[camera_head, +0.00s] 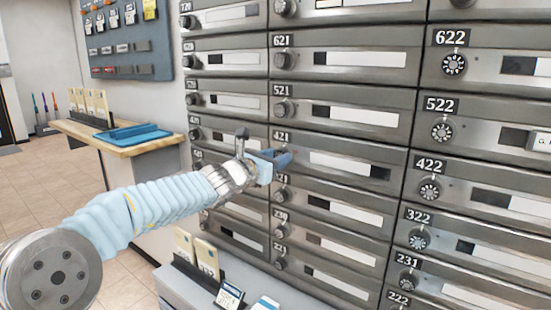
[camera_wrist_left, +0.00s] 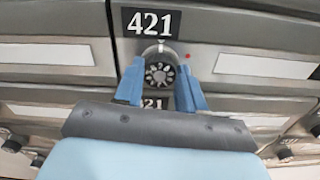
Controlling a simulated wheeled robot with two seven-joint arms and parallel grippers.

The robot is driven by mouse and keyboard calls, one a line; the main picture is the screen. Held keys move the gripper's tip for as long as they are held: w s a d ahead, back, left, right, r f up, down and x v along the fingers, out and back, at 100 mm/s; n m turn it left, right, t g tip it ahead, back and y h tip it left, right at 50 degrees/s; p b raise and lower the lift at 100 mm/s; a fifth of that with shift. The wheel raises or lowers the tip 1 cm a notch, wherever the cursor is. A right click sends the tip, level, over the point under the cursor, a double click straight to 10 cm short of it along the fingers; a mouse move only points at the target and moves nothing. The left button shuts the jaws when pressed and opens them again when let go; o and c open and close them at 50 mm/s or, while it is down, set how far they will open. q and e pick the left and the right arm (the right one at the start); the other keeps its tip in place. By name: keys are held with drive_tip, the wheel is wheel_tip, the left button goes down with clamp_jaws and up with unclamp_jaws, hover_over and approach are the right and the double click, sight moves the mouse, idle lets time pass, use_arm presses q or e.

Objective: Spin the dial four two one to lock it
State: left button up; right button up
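The box labelled 421 (camera_wrist_left: 152,22) is in the middle of the left wrist view. Its round dial (camera_wrist_left: 160,73), dark with white numbers, sits just below the label, between my fingers. My left gripper (camera_wrist_left: 160,68) has its two blue fingers apart, one on each side of the dial. I cannot tell whether they touch it. In the head view my left gripper (camera_head: 278,158) is at the 421 box in the middle column and hides its dial. The 421 label (camera_head: 281,137) shows just above it. My right gripper is not in view.
Other boxes with dials surround it, such as 521 (camera_head: 283,107) above and 422 (camera_head: 430,188) to the right. A wooden counter with a blue tray (camera_head: 130,135) is at the left. A lower ledge with card holders (camera_head: 200,262) stands below my left arm.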

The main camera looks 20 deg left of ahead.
use_arm(q)
drive_tip(key=shift+c, duration=1)
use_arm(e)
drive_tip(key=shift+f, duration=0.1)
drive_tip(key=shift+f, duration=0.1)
use_arm(q)
drive_tip(key=shift+f+m+b, duration=0.2)
drive_tip(key=shift+m+b, duration=4.05)
drive_tip(key=shift+m, duration=4.45)
drive_tip(key=shift+f+m+b, duration=0.2)
drive_tip(key=shift+m+b, duration=4)
drive_tip(key=shift+m, duration=4.5)
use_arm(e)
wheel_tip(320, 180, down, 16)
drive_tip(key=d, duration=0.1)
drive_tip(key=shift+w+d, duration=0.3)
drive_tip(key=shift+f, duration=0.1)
